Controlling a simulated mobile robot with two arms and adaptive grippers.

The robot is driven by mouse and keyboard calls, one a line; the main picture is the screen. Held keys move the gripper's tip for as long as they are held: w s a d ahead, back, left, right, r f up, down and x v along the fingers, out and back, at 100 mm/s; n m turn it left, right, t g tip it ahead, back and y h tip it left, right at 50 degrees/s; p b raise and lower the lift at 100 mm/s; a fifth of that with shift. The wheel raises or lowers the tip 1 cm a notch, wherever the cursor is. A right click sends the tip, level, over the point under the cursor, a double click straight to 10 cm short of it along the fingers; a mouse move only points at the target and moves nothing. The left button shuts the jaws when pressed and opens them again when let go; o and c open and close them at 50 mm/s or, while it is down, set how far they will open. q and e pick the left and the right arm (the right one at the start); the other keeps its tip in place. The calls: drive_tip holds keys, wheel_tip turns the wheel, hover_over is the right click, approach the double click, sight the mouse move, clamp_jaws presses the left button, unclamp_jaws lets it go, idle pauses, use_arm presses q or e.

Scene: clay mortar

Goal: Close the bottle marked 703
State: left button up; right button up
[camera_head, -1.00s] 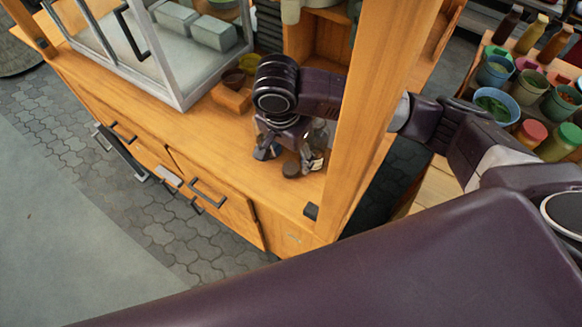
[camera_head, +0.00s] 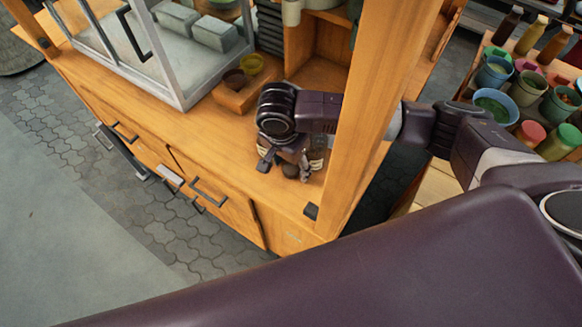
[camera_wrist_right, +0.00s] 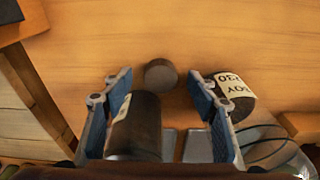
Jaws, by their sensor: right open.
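My right gripper (camera_head: 283,170) is open and points down low over the wooden counter. In the right wrist view its two blue-padded fingers (camera_wrist_right: 159,80) are spread. A small round dark cap (camera_wrist_right: 160,74) lies on the counter between and just beyond the fingertips; it shows beside the gripper in the head view (camera_head: 290,170). A bottle with a white label (camera_wrist_right: 237,84) stands just outside the right-hand finger; its label is turned and I cannot read 703 on it. In the head view this bottle (camera_head: 317,158) is partly hidden behind the gripper. A dark cylinder (camera_wrist_right: 138,128) shows between the fingers. My left gripper is out of view.
A wooden post (camera_head: 375,110) rises close to the right of my right gripper. A wooden block with small bowls (camera_head: 238,90) and a glass-sided case (camera_head: 185,95) stand further left. The counter's front edge is close, with drawers below. Bare counter lies left of the gripper.

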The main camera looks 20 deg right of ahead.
drive_tip(key=shift+c, duration=0.7)
drive_tip(key=c, duration=0.7)
drive_tip(key=shift+r, duration=0.2)
wheel_tip(320, 180, up, 10)
wheel_tip(320, 180, up, 10)
hover_over(290, 169)
drive_tip(key=shift+f+p, duration=0.15)
drive_tip(key=shift+p, duration=0.3)
